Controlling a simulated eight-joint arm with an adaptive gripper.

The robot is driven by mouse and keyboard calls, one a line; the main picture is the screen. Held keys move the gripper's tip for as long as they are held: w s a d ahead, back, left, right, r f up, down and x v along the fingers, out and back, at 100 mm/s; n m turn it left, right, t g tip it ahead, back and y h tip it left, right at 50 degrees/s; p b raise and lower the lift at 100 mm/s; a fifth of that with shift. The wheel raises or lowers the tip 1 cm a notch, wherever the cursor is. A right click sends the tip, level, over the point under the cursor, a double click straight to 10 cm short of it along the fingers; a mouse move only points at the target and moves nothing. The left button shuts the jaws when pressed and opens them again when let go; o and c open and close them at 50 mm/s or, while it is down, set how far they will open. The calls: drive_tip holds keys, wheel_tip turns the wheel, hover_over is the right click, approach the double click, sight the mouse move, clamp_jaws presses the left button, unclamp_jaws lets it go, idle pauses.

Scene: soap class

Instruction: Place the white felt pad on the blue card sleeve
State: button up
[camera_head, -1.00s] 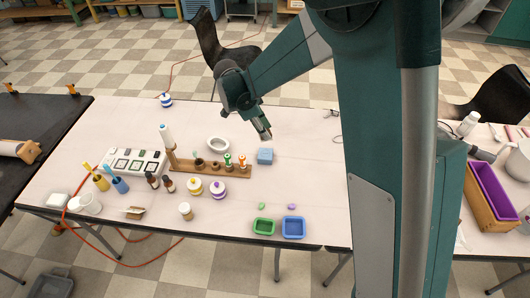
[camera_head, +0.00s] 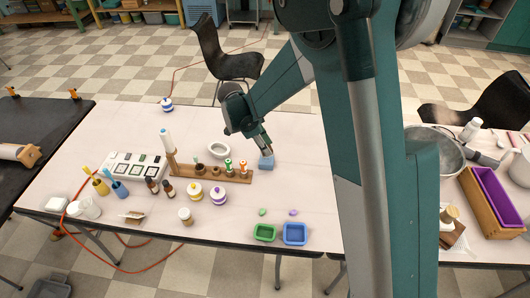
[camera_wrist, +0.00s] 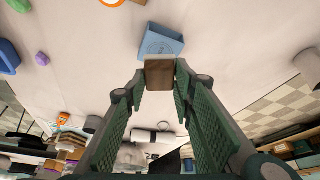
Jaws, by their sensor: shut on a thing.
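The blue card sleeve (camera_head: 266,163) is a small light-blue box on the table right of the wooden rack. In the wrist view the sleeve (camera_wrist: 158,39) lies just beyond my fingertips, with a faint round mark on its face. My gripper (camera_wrist: 160,78) is shut on a small block with a brown, wood-like face (camera_wrist: 160,76) and a pale strip along its far edge. This pale strip (camera_wrist: 160,57) looks like the white felt pad, seen edge-on. It is close to the sleeve; I cannot tell whether they touch.
A wooden rack (camera_head: 212,174) with stamps stands left of the sleeve, with a grey-white bowl (camera_head: 222,148) behind it. A green tray (camera_head: 264,232) and a blue tray (camera_head: 295,233) sit at the front edge. The table between sleeve and trays is mostly clear.

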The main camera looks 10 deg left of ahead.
drive_tip(key=shift+f+b, duration=0.3)
drive_tip(key=shift+f, duration=1.4)
drive_tip(key=shift+f, duration=0.2)
drive_tip(key=o, duration=0.9)
drive_tip(key=shift+r, duration=0.2)
drive_tip(key=p+v, duration=0.2)
drive_tip(key=v, duration=1)
drive_tip(key=shift+a, duration=0.1)
